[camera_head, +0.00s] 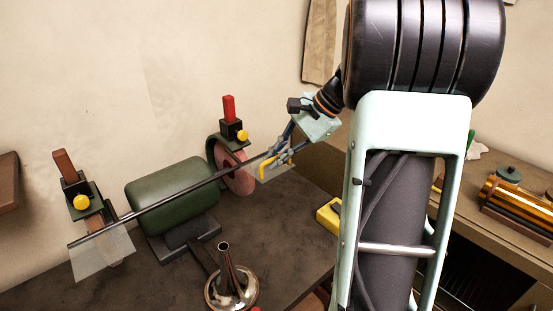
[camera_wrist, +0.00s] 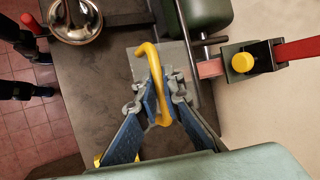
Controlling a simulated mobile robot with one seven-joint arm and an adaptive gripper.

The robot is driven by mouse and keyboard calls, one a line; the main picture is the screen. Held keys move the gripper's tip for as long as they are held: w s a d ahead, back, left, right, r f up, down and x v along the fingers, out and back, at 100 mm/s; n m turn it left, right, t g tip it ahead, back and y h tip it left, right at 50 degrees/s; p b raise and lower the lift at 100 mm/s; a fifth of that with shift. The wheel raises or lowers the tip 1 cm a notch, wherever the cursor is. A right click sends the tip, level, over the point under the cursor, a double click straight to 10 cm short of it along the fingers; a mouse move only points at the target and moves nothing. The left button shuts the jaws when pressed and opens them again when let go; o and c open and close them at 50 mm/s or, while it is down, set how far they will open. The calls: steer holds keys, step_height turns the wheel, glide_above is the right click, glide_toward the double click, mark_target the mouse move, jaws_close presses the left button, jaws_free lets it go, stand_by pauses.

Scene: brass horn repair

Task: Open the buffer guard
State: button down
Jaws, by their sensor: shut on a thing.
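The buffer is a green motor (camera_head: 172,195) on the dark bench, with a pink wheel (camera_head: 238,180) at its right end. A long dark rod (camera_head: 165,204) runs along its front. A clear guard plate (camera_head: 277,172) hangs from the rod's right end, by the pink wheel, and also shows in the wrist view (camera_wrist: 137,69). A yellow hooked handle (camera_head: 265,172) is at this plate; it also shows in the wrist view (camera_wrist: 149,54). My gripper (camera_wrist: 162,88) is shut on the yellow handle. Its fingers hide part of the handle and plate.
Another clear plate (camera_head: 103,252) hangs at the rod's left end. A brass horn bell (camera_head: 230,288) stands in front of the motor. A yellow object (camera_head: 329,216) lies at the bench's right edge. A red lever (camera_head: 229,107) and yellow knob (camera_head: 243,135) rise above the pink wheel.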

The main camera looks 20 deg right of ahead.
steer(key=shift+w+a+r+g, duration=0.1)
steer(key=shift+w+r+g, duration=0.05)
steer(key=shift+g, duration=0.15)
steer(key=c, duration=2.3)
jaws_free()
steer(key=shift+w, duration=0.1)
steer(key=shift+c, duration=0.2)
steer(key=v, duration=1.2)
steer(key=shift+a, duration=0.15)
